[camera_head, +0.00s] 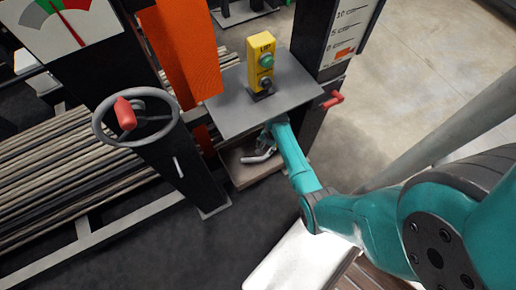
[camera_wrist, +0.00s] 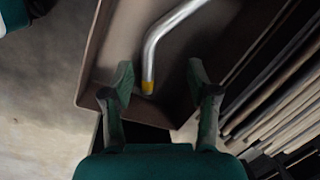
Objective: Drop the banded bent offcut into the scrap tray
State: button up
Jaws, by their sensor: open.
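The bent offcut (camera_wrist: 160,38) is a silver tube with a yellow band at its near end. In the wrist view it shows inside the outline of a brown tray (camera_wrist: 97,48), apart from both fingers. In the head view the offcut (camera_head: 258,158) shows at the tray (camera_head: 246,179), under the grey shelf. My gripper (camera_wrist: 161,72) is open, with a finger on either side of the banded end and clear space between. In the head view my gripper (camera_head: 269,144) is partly hidden under the shelf edge.
The grey shelf (camera_head: 225,108) carries a yellow button box (camera_head: 261,62) and overhangs the tray. A red-handled lever (camera_head: 333,100) sticks out to its right. A handwheel (camera_head: 135,117) and long bars (camera_head: 60,170) are at left. Open floor lies at right.

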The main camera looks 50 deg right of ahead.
notch_tip(320, 180, up, 12)
jog(key=d, duration=0.2)
jog(key=shift+s, duration=0.45)
jog(key=shift+f, duration=0.15)
jog(key=s+a+f+n+t+h, duration=0.2)
jog(key=s+a+f+n, duration=0.15)
jog(key=s+a, duration=0.4)
jog(key=s+a+r+n+t+h, duration=0.1)
jog(key=s+a+r+n+t, duration=0.2)
jog(key=s+a, duration=0.5)
jog(key=s+a+r+n+t, duration=0.2)
jog(key=s+a+r+n, duration=0.1)
jog(key=r, duration=0.7)
jog(key=s+a+r+n+t+y, duration=0.1)
jog(key=s+a+r+n+t, duration=0.2)
jog(key=s+r, duration=0.3)
jog(key=s+a+r+n+t, duration=0.3)
jog(key=s+r, duration=0.2)
jog(key=r, duration=0.9)
jog(key=shift+r, duration=0.35)
